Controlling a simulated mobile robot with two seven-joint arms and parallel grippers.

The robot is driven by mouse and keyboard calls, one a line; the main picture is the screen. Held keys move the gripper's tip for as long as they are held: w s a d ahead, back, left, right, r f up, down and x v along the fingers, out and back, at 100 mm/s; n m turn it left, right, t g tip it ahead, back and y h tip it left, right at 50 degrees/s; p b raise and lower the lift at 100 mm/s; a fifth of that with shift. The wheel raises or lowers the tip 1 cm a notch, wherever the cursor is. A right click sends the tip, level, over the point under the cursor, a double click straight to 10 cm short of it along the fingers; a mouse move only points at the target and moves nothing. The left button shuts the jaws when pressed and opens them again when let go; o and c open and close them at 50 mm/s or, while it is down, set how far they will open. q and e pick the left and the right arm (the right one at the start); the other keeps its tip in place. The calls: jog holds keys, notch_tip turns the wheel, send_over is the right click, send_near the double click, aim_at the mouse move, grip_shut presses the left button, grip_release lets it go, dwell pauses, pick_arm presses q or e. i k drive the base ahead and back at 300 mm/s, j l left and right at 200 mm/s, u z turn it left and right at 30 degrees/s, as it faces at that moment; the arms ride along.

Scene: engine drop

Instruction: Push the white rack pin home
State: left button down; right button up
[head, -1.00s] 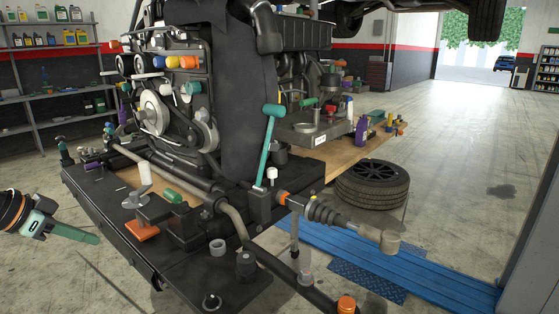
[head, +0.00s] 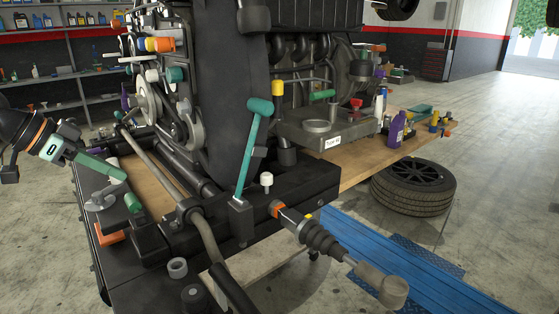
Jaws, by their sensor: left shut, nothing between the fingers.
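A white upright cylinder (head: 112,163), which could be the white rack pin, stands at the left end of the black subframe (head: 158,284). Its lower part is hidden behind my left gripper. A second white-topped pin (head: 266,180) stands on the subframe, right of the teal-handled hammer shape (head: 250,140); I cannot tell which one is the rack pin. My left gripper (head: 124,178) comes in from the left, shut and empty, its teal fingers beside the left cylinder in the picture. Contact cannot be told. My right gripper is not in view.
A green piece (head: 132,203) and an orange block (head: 108,232) lie close to the left fingertips. A grey bar (head: 202,240) crosses the subframe. The engine (head: 225,70) rises behind. A drive shaft (head: 325,243) sticks out at the right. A tyre (head: 412,187) lies on the floor.

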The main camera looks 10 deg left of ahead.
aim_at(267, 178)
jog(key=i+l, duration=0.7)
jog(key=l, duration=0.2)
